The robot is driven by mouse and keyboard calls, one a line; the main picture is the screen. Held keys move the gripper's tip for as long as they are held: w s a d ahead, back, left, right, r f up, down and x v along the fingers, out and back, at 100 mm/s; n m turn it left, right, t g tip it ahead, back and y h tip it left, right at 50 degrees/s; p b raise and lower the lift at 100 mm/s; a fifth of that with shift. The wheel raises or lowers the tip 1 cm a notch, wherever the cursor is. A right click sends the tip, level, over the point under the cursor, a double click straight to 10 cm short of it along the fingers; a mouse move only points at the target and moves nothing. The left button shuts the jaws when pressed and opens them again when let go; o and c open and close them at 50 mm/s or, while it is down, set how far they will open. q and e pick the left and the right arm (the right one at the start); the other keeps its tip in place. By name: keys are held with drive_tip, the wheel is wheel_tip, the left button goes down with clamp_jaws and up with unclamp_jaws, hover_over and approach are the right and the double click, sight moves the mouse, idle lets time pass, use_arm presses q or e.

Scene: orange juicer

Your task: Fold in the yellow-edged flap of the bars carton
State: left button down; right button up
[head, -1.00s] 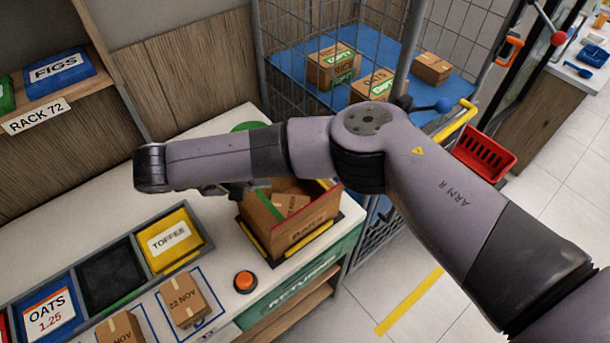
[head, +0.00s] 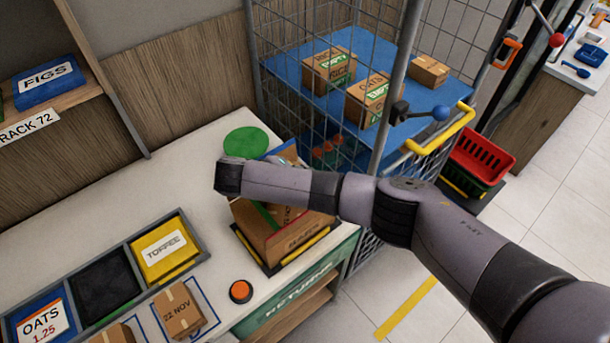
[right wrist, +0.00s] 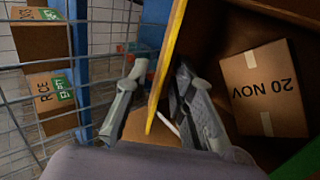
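The bars carton (head: 283,243) is a brown box on the counter, with its top and far side partly hidden behind my right arm in the head view. In the right wrist view, the yellow-edged flap (right wrist: 166,62) stands up at the carton's side, seen nearly edge-on. My right gripper (right wrist: 162,70) has its fingers apart, one on each side of this flap. I cannot tell whether either finger touches it. A green edge shows at the lower right. My left gripper is in neither view.
A wire cage (head: 320,60) with several cartons on a blue shelf stands close behind the carton. An orange button (head: 241,291) and a box marked 22 NOV (head: 179,311) are on the counter in front. A green disc (head: 247,142) lies behind.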

drive_tip(key=shift+w+d+f, duration=0.1)
drive_tip(key=shift+d+f, duration=0.1)
drive_tip(key=shift+c, duration=1.5)
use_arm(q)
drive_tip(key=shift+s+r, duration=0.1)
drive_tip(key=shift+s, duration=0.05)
use_arm(e)
clamp_jaws()
